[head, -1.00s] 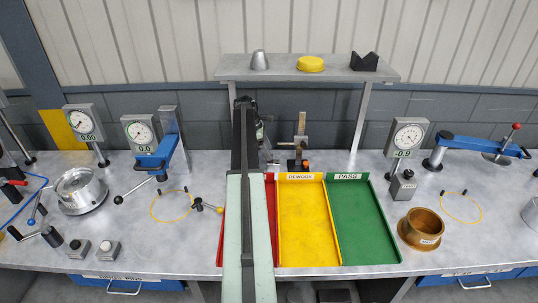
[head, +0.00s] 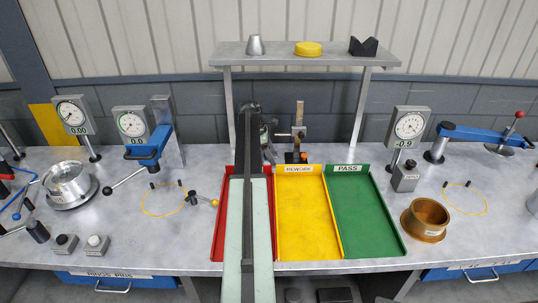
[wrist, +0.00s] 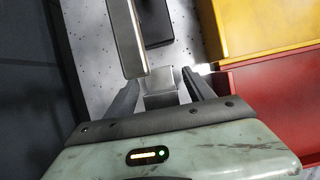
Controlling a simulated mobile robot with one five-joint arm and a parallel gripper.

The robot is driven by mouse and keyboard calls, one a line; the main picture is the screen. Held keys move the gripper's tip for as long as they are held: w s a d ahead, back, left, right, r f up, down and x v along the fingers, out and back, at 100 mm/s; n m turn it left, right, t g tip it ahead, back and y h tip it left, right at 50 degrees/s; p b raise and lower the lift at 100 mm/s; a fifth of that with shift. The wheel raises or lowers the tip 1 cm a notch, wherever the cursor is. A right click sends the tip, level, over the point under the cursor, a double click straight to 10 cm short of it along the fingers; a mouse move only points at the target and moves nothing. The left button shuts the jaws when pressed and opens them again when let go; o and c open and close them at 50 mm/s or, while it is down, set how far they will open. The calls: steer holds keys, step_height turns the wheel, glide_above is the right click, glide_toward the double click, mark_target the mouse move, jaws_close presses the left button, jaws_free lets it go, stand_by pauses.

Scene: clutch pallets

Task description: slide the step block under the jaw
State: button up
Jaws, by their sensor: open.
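My gripper (wrist: 162,86) is open in the wrist view, with one dark finger on each side of a small grey metal block with a stepped shape, which I take for the step block (wrist: 160,78). I cannot tell whether the fingers touch it. A long metal bar (wrist: 128,40) reaches over the bench close to the block's far end. It appears to belong to the upright gauge (head: 299,130) behind the trays in the head view, where the jaw is too small to make out. In the head view my arm mostly hides the gripper (head: 268,150) and the block.
The red tray (head: 217,225), yellow rework tray (head: 305,215) and green pass tray (head: 365,215) lie in front of the gauge. A shelf (head: 280,56) stands on legs behind. A brass ring (head: 426,220) is at right. A dark wall (wrist: 35,80) borders the wrist view's left.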

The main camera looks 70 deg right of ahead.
steer(key=shift+s+f, duration=0.1)
steer(key=shift+f, duration=0.05)
jaws_close()
stand_by(1.4)
